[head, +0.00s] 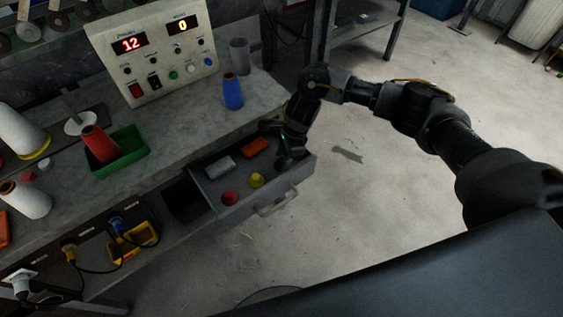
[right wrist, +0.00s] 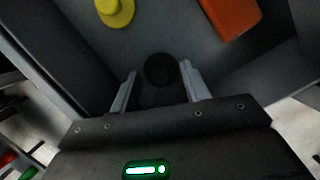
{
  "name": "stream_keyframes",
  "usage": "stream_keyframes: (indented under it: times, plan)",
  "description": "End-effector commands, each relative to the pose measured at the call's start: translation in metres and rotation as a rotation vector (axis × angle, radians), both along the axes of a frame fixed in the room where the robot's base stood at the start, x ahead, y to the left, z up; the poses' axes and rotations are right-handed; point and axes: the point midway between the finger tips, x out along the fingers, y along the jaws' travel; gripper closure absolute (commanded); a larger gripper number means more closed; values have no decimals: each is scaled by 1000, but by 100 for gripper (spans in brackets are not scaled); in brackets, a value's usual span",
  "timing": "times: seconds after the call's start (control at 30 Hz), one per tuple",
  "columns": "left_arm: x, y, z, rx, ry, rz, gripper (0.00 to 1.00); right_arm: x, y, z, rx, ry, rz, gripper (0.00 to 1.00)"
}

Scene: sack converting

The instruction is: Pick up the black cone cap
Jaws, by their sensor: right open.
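The black cone cap (right wrist: 160,69) lies in the open drawer (head: 213,196). In the right wrist view it sits between the spread fingers of my right gripper (right wrist: 158,88), with its round top showing near the fingertips. The fingers stand apart on both sides of it, and I cannot tell whether they touch it. In the head view my right gripper (head: 290,158) reaches down into the drawer and hides the black cap. My left gripper is not in view.
The drawer also holds a yellow cap (head: 256,180), a red cap (head: 229,198), an orange block (head: 254,147) and a grey block (head: 220,167). A blue cone (head: 232,92) and a control box (head: 152,50) stand on the bench above. The drawer walls are close to my gripper.

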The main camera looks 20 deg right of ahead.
Motion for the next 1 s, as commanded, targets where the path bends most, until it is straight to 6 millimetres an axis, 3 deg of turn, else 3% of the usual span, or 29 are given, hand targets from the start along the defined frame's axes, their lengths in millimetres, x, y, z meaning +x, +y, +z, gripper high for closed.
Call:
stream_keyframes:
  times: [0.2,0.57,1.0]
  plan:
    - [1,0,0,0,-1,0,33,0,0,-1,0,0,0,54]
    - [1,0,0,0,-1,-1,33,0,0,-1,1,0,0,100]
    - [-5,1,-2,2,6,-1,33,1,1,5,2,-2,0,100]
